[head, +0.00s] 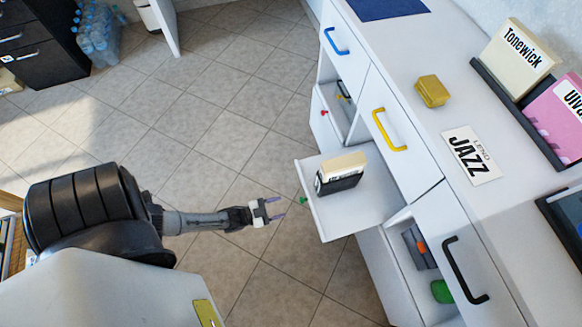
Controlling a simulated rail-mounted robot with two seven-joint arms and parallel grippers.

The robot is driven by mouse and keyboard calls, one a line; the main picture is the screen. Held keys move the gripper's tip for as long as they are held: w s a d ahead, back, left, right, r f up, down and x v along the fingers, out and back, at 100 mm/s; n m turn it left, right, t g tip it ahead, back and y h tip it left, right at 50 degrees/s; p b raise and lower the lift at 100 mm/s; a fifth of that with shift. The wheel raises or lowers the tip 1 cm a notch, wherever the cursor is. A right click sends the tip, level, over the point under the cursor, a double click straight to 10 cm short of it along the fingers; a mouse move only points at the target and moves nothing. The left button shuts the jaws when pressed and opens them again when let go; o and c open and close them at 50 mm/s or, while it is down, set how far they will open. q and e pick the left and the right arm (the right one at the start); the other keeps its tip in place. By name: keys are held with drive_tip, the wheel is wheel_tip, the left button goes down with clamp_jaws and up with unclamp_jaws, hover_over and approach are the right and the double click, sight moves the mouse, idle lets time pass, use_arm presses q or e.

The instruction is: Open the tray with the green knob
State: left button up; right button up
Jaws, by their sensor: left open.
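The white tray (375,213) with the green knob (303,200) sticks out of the white cabinet, over the floor. The small green knob is on its front edge. A cream and black box with lettering (340,174) stands on the tray. My left gripper (275,208) is open and empty, a short way left of the green knob, with its fingertips pointing toward it. It appears apart from the knob. My right gripper is not in view.
Another tray with a red knob (324,113) sits farther back. Cabinet fronts carry blue (336,42), yellow (388,131) and black (462,271) handles. A JAZZ card (471,155) and yellow block (432,91) lie on the counter.

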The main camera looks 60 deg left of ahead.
use_arm(q)
drive_tip(key=v, duration=0.5)
drive_tip(key=shift+s+a+p, duration=0.1)
drive_tip(key=shift+s+p, duration=0.25)
drive_tip(key=shift+p, duration=0.05)
idle(0.3)
